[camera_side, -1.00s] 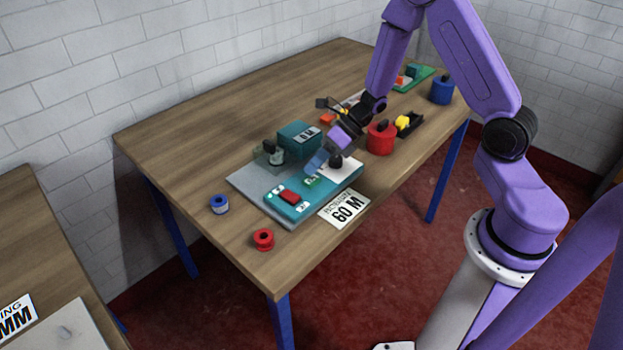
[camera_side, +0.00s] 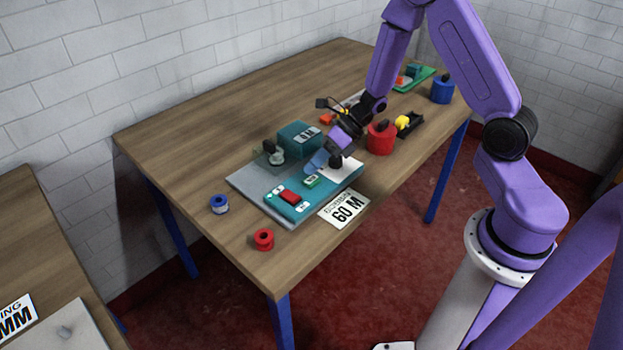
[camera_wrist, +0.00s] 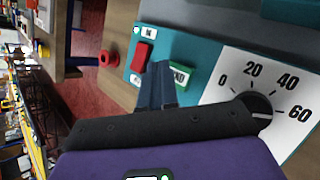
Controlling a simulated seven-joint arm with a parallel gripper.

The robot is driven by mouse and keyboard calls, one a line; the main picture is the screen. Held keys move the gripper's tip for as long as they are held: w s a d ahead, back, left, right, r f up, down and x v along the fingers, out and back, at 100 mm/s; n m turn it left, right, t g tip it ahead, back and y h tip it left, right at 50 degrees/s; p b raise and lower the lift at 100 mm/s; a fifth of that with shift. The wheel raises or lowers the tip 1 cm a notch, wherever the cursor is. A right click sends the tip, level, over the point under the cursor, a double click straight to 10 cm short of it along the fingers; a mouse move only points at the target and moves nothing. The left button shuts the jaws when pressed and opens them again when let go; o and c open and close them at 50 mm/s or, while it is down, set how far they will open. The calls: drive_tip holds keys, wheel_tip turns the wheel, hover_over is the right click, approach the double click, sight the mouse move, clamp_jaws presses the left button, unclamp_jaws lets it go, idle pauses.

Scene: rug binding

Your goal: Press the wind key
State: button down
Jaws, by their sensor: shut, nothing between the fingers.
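The green key (camera_side: 311,181) sits on the teal panel (camera_side: 283,208) of the machine, right of a red rocker (camera_side: 290,196). In the wrist view the green key (camera_wrist: 182,74) shows the letters "ND"; its left part is hidden behind my fingers. My gripper (camera_side: 316,163) is shut and empty, just above and behind the green key in the side view. In the wrist view my gripper's fingertips (camera_wrist: 158,68) lie between the red rocker (camera_wrist: 143,56) and the green key. I cannot tell whether they touch the panel.
A white dial plate (camera_wrist: 235,76) with a black knob (camera_wrist: 258,103) is beside the key. A teal box (camera_side: 299,140) and a small dark part on a pale round piece (camera_side: 275,154) stand behind. A red spool (camera_side: 264,239) and blue spool (camera_side: 219,204) are on the table.

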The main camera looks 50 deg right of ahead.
sight(315, 178)
drive_tip(key=shift+f, duration=0.25)
drive_tip(key=shift+f, duration=0.2)
drive_tip(key=shift+f, duration=0.4)
idle(1.1)
drive_tip(key=shift+r, duration=0.85)
drive_tip(key=shift+r, duration=2.5)
